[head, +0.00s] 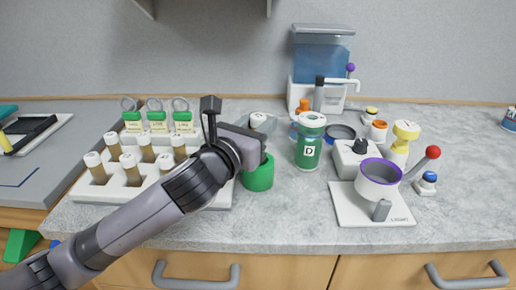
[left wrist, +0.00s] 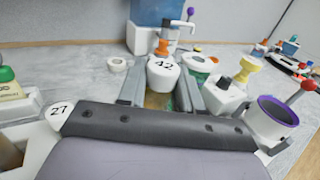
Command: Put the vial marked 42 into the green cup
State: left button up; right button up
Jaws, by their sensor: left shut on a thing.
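The vial marked 42 (left wrist: 163,70) has a white cap and shows between the two fingers of my left gripper (left wrist: 160,92) in the left wrist view. My left gripper is shut on it. In the head view the gripper (head: 258,130) is above and just behind the green cup (head: 258,177). A white cap (head: 257,117) shows at the fingers there; the vial's body is hidden. The cup stands on the counter, its rim partly covered by my gripper. I cannot tell whether the vial's lower end is inside the cup. My right gripper is not in view.
A white rack (head: 88,190) with several white-capped vials stands at left; one cap reads 27 (left wrist: 60,112). Right of the cup are a green jar marked D (head: 309,150), a purple-rimmed funnel on a stand (head: 378,178) and a blue water tank (head: 322,55). The front counter is clear.

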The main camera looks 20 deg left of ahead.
pick_arm(q)
jog(key=shift+f, duration=0.55)
jog(key=shift+f+b, duration=0.5)
jog(key=shift+f, duration=1.1)
jog(key=shift+f, duration=0.4)
jog(key=o, duration=1)
jog(key=shift+o, duration=0.2)
jog(key=shift+r, duration=0.15)
jog(key=shift+r, duration=0.35)
jog(key=s+a, duration=0.2)
jog(key=s, duration=0.9)
jog(key=shift+s+a, duration=0.15)
jog(key=shift+s, duration=0.25)
